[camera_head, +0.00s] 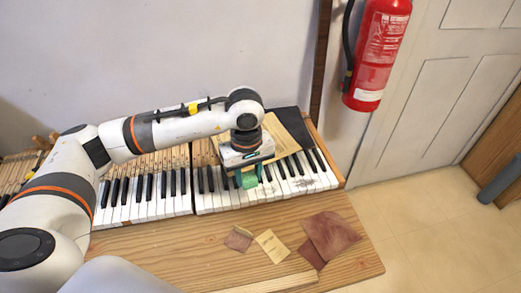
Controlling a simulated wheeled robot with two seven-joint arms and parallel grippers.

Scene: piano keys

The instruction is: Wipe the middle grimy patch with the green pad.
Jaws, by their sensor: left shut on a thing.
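The piano keys (158,207) run across the bench in a long row of white and black. My left gripper (249,172) reaches in from the left and points down over the white keys right of the middle. It is shut on the green pad (247,181). The pad is low at the keys; I cannot tell whether it touches them. A dark grimy patch (303,184) shows on the white keys to the right of the pad. A fainter grey smudge (270,189) lies just right of the pad. Anything under the pad is hidden. My right gripper is not in view.
The wooden bench (170,256) has free room in front of the keys. Reddish-brown cloth pieces (330,235) and a small yellow card (272,246) lie on it. A tan sheet (289,136) lies behind the keys. A red fire extinguisher (377,55) hangs at the back right.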

